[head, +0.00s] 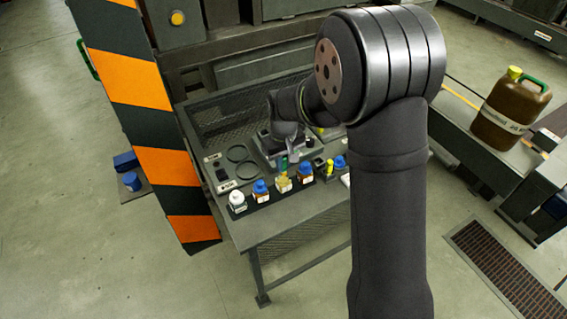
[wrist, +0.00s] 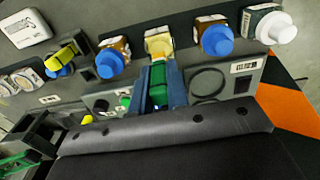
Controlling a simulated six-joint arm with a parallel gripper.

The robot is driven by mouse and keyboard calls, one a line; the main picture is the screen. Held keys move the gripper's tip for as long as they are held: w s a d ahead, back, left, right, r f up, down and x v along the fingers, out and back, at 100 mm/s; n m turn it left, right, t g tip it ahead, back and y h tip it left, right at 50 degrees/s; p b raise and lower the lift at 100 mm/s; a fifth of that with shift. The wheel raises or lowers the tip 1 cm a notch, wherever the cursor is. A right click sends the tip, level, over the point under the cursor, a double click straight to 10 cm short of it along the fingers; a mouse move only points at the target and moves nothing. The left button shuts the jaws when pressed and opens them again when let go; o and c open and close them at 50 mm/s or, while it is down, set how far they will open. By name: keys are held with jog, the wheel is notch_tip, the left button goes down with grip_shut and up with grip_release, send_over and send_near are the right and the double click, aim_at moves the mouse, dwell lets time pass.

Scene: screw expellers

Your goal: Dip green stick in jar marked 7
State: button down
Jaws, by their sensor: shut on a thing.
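My gripper (wrist: 157,88) is shut on a green stick (wrist: 157,76), which is between its two fingers in the wrist view. In the head view the green stick (head: 284,162) is small and partly covered by my gripper (head: 290,158). Directly at its lower end is a pale yellow jar (head: 284,184) with a white label, in the middle of the row of jars. The same yellow jar shows in the wrist view (wrist: 158,43), just beyond the fingertips. I cannot tell whether the stick's tip is inside the jar or just above it. The label's number is too small to read.
Blue-capped jars (head: 261,191) (head: 305,173) stand close on both sides of the yellow jar. A white-capped jar (head: 237,203) stands at the row's left end. The bench's front strip is clear.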

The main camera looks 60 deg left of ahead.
jog(key=shift+r, duration=2.2)
jog(key=w+d+f+m, duration=0.25)
jog(key=w+d, duration=0.35)
jog(key=w, duration=0.3)
jog(key=w+d+f+m, duration=0.25)
jog(key=w+d, duration=0.35)
jog(key=w, duration=0.4)
jog(key=w+d+f+m, duration=0.2)
jog(key=w+d+m, duration=0.2)
jog(key=w+d, duration=0.4)
jog(key=w+d+f+m, duration=0.2)
jog(key=w+d+m, duration=0.1)
jog(key=d, duration=0.8)
jog(key=w+d+f+m, duration=0.2)
jog(key=w+d+m, duration=0.1)
jog(key=d, duration=0.8)
jog(key=w+d+f+m, duration=0.2)
jog(key=w+d+m, duration=0.1)
jog(key=d, duration=0.8)
jog(key=shift+w+f, duration=0.2)
jog(key=shift+w, duration=0.65)
